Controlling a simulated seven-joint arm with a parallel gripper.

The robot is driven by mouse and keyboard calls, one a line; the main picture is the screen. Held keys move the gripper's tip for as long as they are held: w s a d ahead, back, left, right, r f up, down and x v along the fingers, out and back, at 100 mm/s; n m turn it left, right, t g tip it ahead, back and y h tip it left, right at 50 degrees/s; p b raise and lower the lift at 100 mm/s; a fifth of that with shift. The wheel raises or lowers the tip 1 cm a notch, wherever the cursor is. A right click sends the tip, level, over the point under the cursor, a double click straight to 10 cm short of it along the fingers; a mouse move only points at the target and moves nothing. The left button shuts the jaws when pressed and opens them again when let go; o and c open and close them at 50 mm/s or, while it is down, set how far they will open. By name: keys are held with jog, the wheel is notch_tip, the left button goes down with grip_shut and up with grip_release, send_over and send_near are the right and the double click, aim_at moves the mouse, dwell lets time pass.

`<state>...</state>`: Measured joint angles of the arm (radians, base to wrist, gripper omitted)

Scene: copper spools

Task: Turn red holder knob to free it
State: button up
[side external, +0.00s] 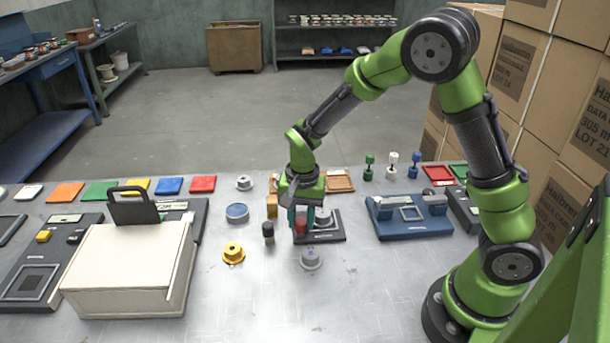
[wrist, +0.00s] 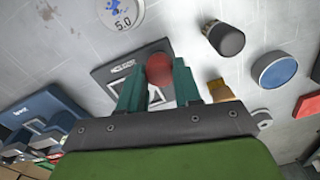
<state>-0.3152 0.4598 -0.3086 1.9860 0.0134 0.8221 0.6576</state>
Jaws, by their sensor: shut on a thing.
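The red knob (side external: 301,225) is on the left part of a dark holder base (side external: 330,238) in the side view. My gripper (side external: 301,217) points down over it, with its teal fingers shut around the knob. In the wrist view the red knob (wrist: 159,69) sits between the two fingertips (wrist: 158,85), and the dark holder plate (wrist: 110,74) lies behind it. The fingers hide part of the knob and of the plate. I cannot tell how far the knob is turned.
A black cylinder (side external: 268,232) stands just left of my gripper. A blue disc (side external: 237,213) lies to the left, and a blue fixture (side external: 408,217) to the right. A cream box (side external: 130,265) stands at front left.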

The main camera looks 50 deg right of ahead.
aim_at(303, 220)
jog(key=shift+n, duration=0.3)
jog(key=n, duration=0.3)
jog(key=shift+n, duration=2.1)
jog(key=o, duration=1)
jog(key=shift+o, duration=0.2)
notch_tip(303, 220, up, 17)
jog(key=shift+d, duration=0.2)
